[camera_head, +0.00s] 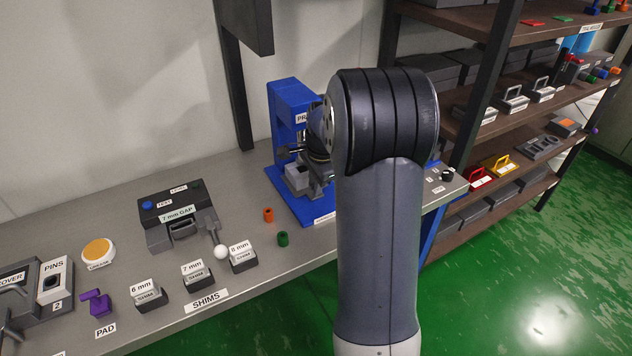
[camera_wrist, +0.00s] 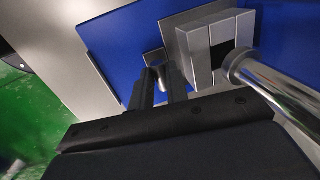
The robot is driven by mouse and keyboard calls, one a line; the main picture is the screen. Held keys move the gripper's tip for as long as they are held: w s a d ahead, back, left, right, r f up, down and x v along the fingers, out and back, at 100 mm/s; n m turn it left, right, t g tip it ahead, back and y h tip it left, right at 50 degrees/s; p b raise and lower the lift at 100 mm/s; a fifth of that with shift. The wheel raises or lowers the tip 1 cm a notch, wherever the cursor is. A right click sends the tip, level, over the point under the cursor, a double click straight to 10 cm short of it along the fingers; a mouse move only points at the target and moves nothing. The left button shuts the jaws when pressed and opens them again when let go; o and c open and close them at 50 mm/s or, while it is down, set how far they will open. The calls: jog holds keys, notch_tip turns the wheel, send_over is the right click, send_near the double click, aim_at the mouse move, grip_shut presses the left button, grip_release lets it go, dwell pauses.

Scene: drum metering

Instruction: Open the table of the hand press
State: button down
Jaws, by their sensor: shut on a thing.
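The hand press (camera_head: 287,115) is a blue upright frame on a blue base at the back of the bench. Its grey table block (camera_head: 297,177) sits low on the base, partly hidden by my arm. In the wrist view the table (camera_wrist: 187,43) is a grey stepped block with a dark square opening, and a shiny round ram (camera_wrist: 262,75) stands close beside it. A small grey handle (camera_wrist: 153,57) is at its left side. My gripper (camera_wrist: 162,75) is shut on this handle; the contact is partly hidden between the dark fingers.
A dark post (camera_head: 237,90) stands behind. Loaded shelves (camera_head: 480,140) are at the right.

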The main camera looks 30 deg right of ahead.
jog(key=shift+s, duration=0.1)
jog(key=s+b, duration=0.1)
jog(key=s, duration=0.9)
jog(key=shift+d, duration=0.15)
jog(key=shift+w, duration=0.1)
jog(key=c, duration=1.4)
grip_release()
jog(key=shift+r, duration=0.15)
jog(key=r, duration=0.3)
jog(key=s+r, duration=0.1)
jog(key=r, duration=0.3)
jog(key=s+r, duration=0.1)
jog(key=r, duration=0.2)
jog(key=shift+r+p, duration=0.2)
jog(key=shift+p, duration=0.1)
